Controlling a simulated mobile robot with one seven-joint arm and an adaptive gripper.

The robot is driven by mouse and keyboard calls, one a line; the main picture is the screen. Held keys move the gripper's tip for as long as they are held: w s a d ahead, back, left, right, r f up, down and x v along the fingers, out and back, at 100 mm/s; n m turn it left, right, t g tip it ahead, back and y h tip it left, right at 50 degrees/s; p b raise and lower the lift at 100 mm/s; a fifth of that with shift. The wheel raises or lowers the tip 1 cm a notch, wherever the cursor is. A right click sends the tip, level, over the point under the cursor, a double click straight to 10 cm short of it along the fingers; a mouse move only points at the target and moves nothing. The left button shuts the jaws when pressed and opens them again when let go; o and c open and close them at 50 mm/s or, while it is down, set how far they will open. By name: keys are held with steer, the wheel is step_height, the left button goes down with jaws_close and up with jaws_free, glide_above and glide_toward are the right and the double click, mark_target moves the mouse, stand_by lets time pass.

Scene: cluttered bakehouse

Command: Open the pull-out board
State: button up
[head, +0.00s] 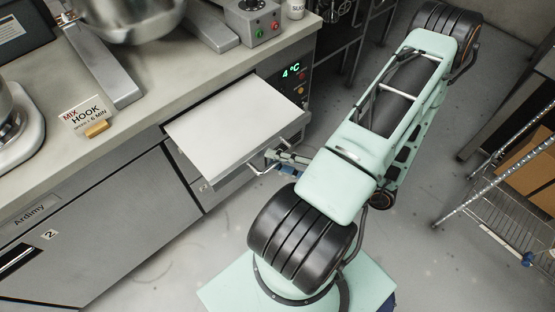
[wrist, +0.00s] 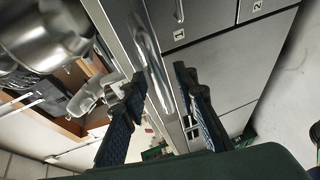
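The pull-out board (head: 235,118) is a flat white panel. In the head view it sticks well out from its slot under the worktop. A bow-shaped metal handle (head: 262,171) shows at its front edge. My gripper (head: 268,158) is at that front edge, by the handle. In the wrist view the two dark ridged fingers of my gripper (wrist: 158,80) stand apart, one on each side of a shiny metal bar or edge (wrist: 147,50). A gap seems to show around the bar. Whether either finger touches it is hard to see.
The worktop (head: 135,120) carries a mixer bowl (head: 125,18), a hook sign (head: 88,115) and a control box (head: 252,20). A cooler display (head: 291,71) is right of the board. A wire rack (head: 500,220) stands at the right.

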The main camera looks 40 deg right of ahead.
steer(key=v, duration=1.2)
stand_by(0.3)
